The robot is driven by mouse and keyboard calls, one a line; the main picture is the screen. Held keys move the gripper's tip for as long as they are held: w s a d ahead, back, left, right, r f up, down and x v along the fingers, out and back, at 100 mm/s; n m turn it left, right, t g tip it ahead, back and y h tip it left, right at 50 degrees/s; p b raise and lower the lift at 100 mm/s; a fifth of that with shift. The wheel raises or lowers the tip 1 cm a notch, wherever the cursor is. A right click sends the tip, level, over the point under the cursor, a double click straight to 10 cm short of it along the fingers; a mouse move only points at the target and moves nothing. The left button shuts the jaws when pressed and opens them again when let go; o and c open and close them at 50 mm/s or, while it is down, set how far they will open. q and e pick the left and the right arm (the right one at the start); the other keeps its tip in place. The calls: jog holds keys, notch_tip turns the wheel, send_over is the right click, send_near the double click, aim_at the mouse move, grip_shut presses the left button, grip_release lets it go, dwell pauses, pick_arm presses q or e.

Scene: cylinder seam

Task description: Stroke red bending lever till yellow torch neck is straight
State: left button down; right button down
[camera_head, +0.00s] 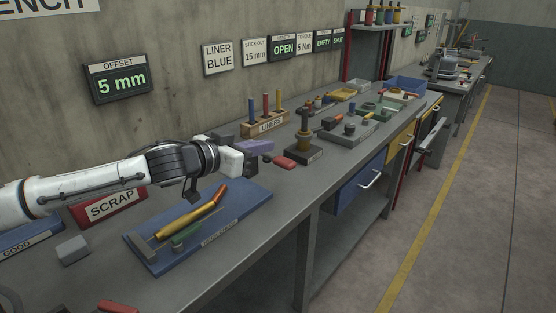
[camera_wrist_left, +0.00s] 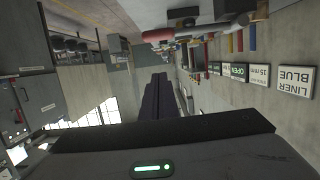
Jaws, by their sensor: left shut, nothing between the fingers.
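A yellow torch neck (camera_head: 188,218) lies at a slant on a blue plate (camera_head: 238,212) with small print on its front edge. The neck has an orange-red far end (camera_head: 220,193) and looks slightly bent there. A green block (camera_head: 186,235) sits beside it. I cannot pick out a separate red bending lever with certainty; a red piece (camera_head: 284,162) lies on the bench beyond the plate. My left gripper (camera_head: 256,146) is shut and empty, above the bench beyond the plate and apart from the neck. Its dark fingers also show together in the left wrist view (camera_wrist_left: 160,88).
A red SCRAP sign (camera_head: 108,206) and a grey block (camera_head: 72,250) are at the left. A wooden LINERS rack (camera_head: 265,127) and a dark stand (camera_head: 305,145) are beyond my gripper. Trays and small parts fill the farther bench.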

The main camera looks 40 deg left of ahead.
aim_at(266, 155)
pick_arm(q)
jog(key=w+f+p, duration=0.2)
jog(key=w+f, duration=0.3)
jog(key=w, duration=0.1)
jog(key=shift+d+f, duration=0.2)
dwell(0.4)
jog(key=shift+f, duration=0.1)
